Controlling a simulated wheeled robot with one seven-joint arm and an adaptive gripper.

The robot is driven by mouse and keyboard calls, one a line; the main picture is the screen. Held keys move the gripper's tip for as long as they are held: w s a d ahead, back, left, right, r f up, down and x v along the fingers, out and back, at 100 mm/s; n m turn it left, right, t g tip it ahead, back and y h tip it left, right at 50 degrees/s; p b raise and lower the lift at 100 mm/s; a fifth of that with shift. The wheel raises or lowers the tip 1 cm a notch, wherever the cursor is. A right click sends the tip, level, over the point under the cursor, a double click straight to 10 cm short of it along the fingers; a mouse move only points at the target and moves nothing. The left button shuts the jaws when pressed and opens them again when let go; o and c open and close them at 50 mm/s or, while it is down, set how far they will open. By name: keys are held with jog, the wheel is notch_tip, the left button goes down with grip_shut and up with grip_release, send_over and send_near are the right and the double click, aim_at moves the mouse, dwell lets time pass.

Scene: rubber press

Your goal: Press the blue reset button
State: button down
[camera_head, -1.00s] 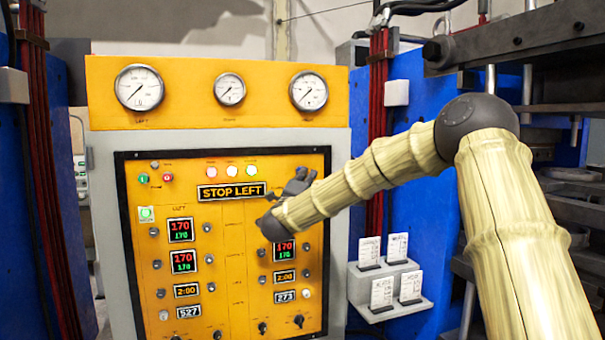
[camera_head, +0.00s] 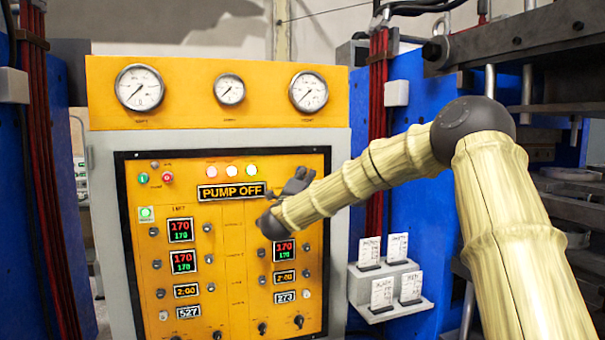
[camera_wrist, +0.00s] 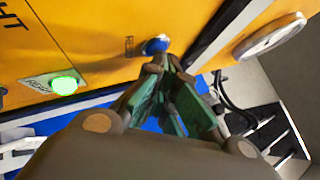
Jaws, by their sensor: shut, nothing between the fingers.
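The blue reset button (camera_wrist: 157,45) is a round blue knob on the yellow panel in the wrist view. In the head view it is hidden behind my arm. My gripper (camera_wrist: 166,65) is shut and empty, with its fingertips right at the button's lower edge in the wrist view. I cannot tell whether they touch it. In the head view my gripper (camera_head: 298,181) is a dark shape in front of the panel's upper right, partly hidden by my forearm.
The yellow control panel (camera_head: 228,235) has a display (camera_head: 231,191) reading PUMP OFF. A lit green button (camera_wrist: 64,86) sits left of the blue one in the wrist view. Gauges (camera_head: 229,89) line the top. A card shelf (camera_head: 395,310) stands right of the panel.

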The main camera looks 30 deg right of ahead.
jog(key=shift+s, duration=0.1)
dwell(0.3)
jog(key=shift+s+a+b, duration=0.15)
jog(key=shift+s+b, duration=0.25)
jog(key=shift+s, duration=0.2)
jog(key=shift+s+a+b, duration=0.15)
jog(key=shift+s+b, duration=0.25)
jog(key=shift+s, duration=0.15)
jog(key=shift+f, duration=0.1)
jog(key=s+b, duration=0.1)
jog(key=s, duration=0.1)
jog(key=s+a+b, duration=0.1)
jog(key=s+b, duration=0.1)
jog(key=s, duration=0.1)
jog(key=shift+w+a, duration=0.1)
jog(key=shift+w, duration=0.05)
dwell(0.6)
